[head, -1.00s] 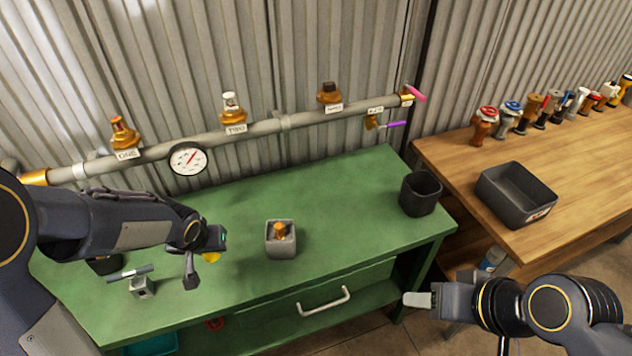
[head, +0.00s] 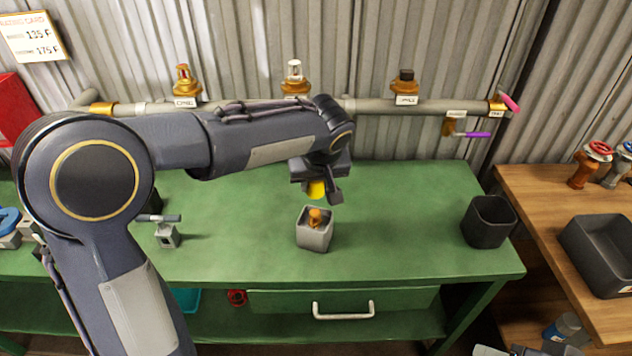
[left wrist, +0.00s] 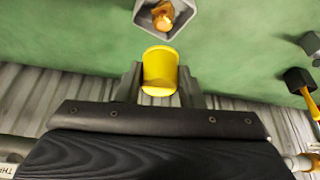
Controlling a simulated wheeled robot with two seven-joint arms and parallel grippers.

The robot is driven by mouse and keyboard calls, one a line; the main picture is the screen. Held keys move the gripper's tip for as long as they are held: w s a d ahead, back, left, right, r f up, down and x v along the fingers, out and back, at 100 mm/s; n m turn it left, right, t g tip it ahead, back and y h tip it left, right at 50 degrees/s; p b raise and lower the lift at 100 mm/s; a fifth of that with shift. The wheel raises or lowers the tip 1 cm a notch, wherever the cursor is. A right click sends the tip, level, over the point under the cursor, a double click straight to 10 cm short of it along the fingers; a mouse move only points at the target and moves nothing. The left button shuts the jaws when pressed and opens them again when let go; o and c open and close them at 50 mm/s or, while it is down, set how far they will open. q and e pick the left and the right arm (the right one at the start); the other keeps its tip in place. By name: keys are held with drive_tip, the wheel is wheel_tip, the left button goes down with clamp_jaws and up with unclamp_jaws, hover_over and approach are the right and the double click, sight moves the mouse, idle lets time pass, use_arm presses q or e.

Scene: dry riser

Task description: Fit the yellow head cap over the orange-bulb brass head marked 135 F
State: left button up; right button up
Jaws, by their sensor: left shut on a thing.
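My left gripper (head: 322,192) is shut on the yellow head cap (head: 316,188) and holds it above the green bench. In the left wrist view the cap (left wrist: 160,70) sits between the two fingers. An orange-brass head (head: 315,217) stands upright in a grey square block (head: 314,239), just below and in front of the cap, apart from it. The head (left wrist: 163,13) also shows at the top of the left wrist view. No 135 F mark is readable on it. My right gripper (head: 488,350) only partly shows at the bottom edge.
A pipe (head: 370,105) behind the bench carries several brass heads, one with a red top (head: 184,82). A black cup (head: 488,222) stands at the bench's right end. A small grey clamp (head: 167,235) stands left. Bench between block and cup is clear.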

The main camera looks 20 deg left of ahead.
sight(315, 210)
use_arm(q)
drive_tip(key=shift+f+b, duration=2.4)
drive_tip(key=shift+f, duration=0.45)
drive_tip(key=shift+f+b, duration=0.15)
drive_tip(key=shift+b, duration=0.2)
drive_tip(key=shift+f+b, duration=0.3)
drive_tip(key=shift+f, duration=0.05)
drive_tip(key=shift+f+b, duration=0.4)
drive_tip(key=o, duration=1)
